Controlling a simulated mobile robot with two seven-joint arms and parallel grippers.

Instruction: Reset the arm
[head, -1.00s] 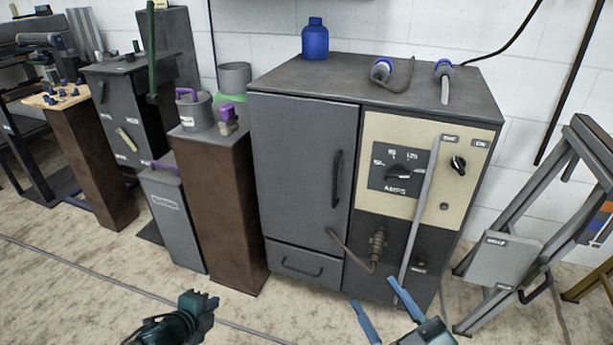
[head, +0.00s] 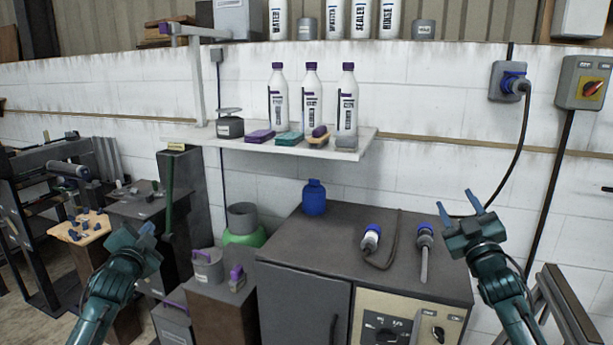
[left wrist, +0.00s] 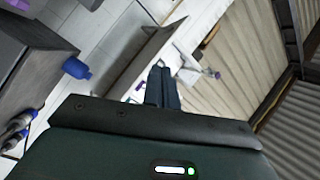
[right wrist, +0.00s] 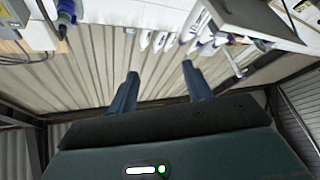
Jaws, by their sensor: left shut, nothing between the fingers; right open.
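My left gripper (head: 146,234) is raised at the left in the head view, in front of the dark machines. Its fingers are shut with nothing between them, and they show closed together in the left wrist view (left wrist: 162,88). My right gripper (head: 458,208) is raised at the right in the head view, in front of the wall beside the welding cabinet. Its two fingers stand apart and empty, as the right wrist view (right wrist: 158,90) also shows. Neither gripper touches anything that I can see.
The grey cabinet (head: 300,283) stands below and between my grippers, with a blue bottle (head: 314,198) and two blue-ended plugs (head: 371,238) on top. A wall shelf (head: 215,138) holds white bottles and coloured blocks. A blue plug (head: 514,84) sits in the wall socket at the right.

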